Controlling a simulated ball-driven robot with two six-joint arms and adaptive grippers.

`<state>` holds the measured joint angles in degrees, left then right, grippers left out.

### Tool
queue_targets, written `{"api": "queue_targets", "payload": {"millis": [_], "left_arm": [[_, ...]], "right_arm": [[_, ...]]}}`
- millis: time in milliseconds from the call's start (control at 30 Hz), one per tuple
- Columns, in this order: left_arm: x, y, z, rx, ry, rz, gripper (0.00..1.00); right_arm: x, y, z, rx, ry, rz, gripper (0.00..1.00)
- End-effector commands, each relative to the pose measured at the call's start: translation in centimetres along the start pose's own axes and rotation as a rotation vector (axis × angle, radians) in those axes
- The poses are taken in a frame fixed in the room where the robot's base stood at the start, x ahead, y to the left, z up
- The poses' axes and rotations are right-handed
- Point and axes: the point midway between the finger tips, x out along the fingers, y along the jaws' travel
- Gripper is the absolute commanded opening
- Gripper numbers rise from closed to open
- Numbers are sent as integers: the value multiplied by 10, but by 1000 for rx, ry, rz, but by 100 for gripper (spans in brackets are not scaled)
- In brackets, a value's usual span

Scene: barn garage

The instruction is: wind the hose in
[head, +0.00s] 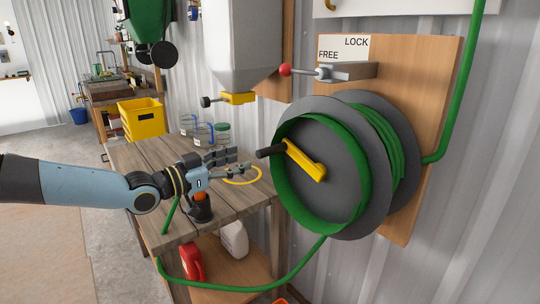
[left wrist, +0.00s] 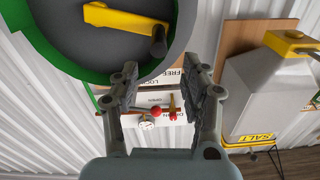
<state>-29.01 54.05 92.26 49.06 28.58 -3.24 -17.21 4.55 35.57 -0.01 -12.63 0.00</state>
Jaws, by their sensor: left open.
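The hose reel (head: 345,165) hangs on a wooden board, with green hose wound on its drum. Its yellow crank (head: 306,160) has a black handle (head: 270,151) sticking out to the left; the crank also shows in the left wrist view (left wrist: 125,20). My left gripper (head: 240,162) is open and empty, a little left of and below the handle, apart from it. A lever with a red knob (head: 285,70) points left above the reel, beside the FREE end of the label (head: 343,48). Green hose (head: 290,282) sags from the reel towards the table. My right gripper is out of view.
A wooden table (head: 140,165) stands below my left arm, with jars (head: 203,132) and a yellow ring (head: 243,175) on it. A grey hopper (head: 240,45) hangs left of the reel. A red jug (head: 193,260) and a white jug (head: 235,240) stand below.

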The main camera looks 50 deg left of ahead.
Motion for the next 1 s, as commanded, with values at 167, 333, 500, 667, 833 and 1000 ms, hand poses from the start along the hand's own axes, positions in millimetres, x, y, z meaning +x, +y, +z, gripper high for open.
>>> {"api": "queue_targets", "payload": {"millis": [167,333,500,667,833,1000], "left_arm": [[13,2,6,-1,-3,10,46],[47,2,8,0,0,9,46],[81,2,10,1,-1,9,46],[98,3,8,2,-4,10,46],[106,2,5,2,-5,10,46],[107,2,4,3,-6,10,46]], "right_arm": [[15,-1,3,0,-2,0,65],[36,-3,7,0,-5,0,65],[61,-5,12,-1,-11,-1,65],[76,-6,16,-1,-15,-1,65],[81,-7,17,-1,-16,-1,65],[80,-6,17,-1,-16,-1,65]]}}
